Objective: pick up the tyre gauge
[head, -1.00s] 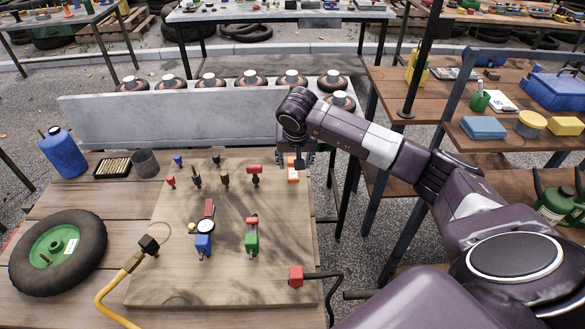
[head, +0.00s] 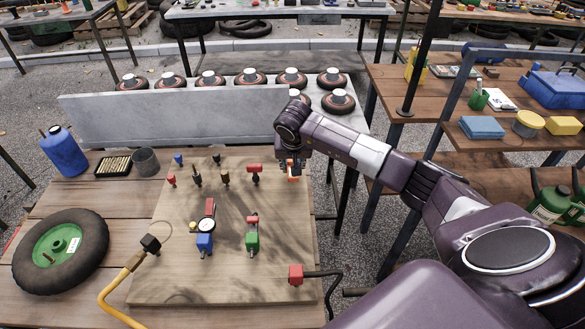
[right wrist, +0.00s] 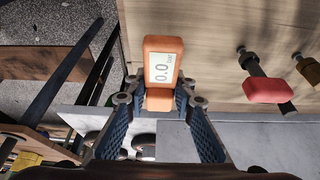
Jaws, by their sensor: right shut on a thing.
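The tyre gauge, orange with a digital display reading 0.0, is at the back right corner of the wooden board in the head view (head: 293,178). It shows large in the right wrist view (right wrist: 161,65), upper middle. My right gripper (right wrist: 158,104) is shut on its lower part, one finger on each side; in the head view the gripper (head: 292,163) is over the gauge and hides part of it. Whether the gauge still touches the board is unclear. My left gripper is not in view.
A red-handled tool (head: 254,170) stands just left of the gauge. A dial gauge (head: 206,226), a green-bodied fitting (head: 252,240) and a red block with a black hose (head: 296,274) are on the board (head: 180,285). A grey wall (head: 180,118) rises behind.

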